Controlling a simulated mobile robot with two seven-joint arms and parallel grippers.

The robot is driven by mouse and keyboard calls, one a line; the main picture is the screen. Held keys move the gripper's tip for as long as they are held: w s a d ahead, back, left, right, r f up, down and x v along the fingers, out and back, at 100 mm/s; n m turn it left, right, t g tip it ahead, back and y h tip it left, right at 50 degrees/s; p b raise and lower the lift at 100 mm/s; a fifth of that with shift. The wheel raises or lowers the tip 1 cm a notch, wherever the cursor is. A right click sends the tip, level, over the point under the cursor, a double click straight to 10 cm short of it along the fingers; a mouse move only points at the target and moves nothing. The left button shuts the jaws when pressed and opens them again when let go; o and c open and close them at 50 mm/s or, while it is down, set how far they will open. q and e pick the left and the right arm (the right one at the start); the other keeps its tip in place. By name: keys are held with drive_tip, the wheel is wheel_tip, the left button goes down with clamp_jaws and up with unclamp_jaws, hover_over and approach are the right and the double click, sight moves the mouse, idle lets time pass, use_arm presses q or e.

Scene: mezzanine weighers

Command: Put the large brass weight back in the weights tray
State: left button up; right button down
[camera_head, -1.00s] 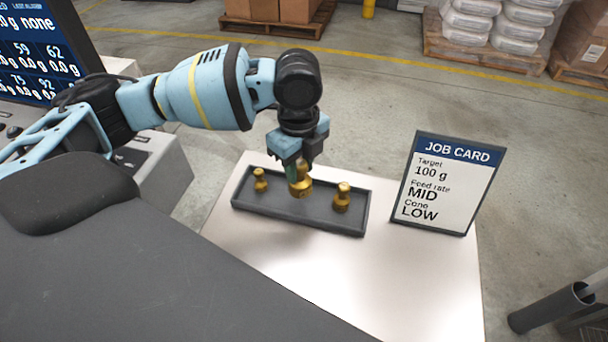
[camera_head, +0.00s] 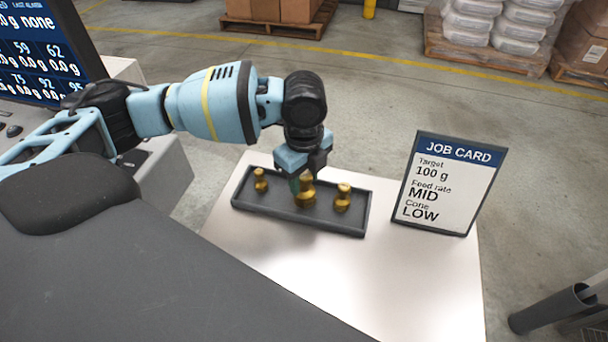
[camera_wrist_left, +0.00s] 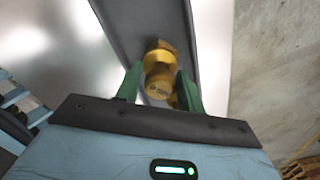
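The large brass weight (camera_head: 306,200) is at the middle of the dark grey weights tray (camera_head: 247,206), between two smaller brass weights, one on the left (camera_head: 261,182) and one on the right (camera_head: 342,202). My left gripper (camera_head: 304,178) points down and is shut on the large weight's upper part. In the left wrist view, its green fingers sit on both sides of the brass (camera_wrist_left: 160,90), with the tray (camera_wrist_left: 120,22) beneath. The weight looks upright and low in the tray; I cannot tell whether its base touches the tray floor. My right gripper is not in view.
A job card sign (camera_head: 446,183) stands to the right of the tray on the pale tabletop (camera_head: 400,285). The tabletop in front of the tray is clear. A display screen (camera_head: 40,50) is at the far left.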

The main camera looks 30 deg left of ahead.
use_arm(q)
drive_tip(key=shift+o, duration=1.1)
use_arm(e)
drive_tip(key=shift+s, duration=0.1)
use_arm(q)
wheel_tip(320, 180, up, 12)
drive_tip(key=p, duration=0.1)
drive_tip(key=shift+r, duration=0.15)
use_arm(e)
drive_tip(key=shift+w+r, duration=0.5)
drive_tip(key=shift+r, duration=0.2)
use_arm(q)
drive_tip(key=shift+s, duration=0.1)
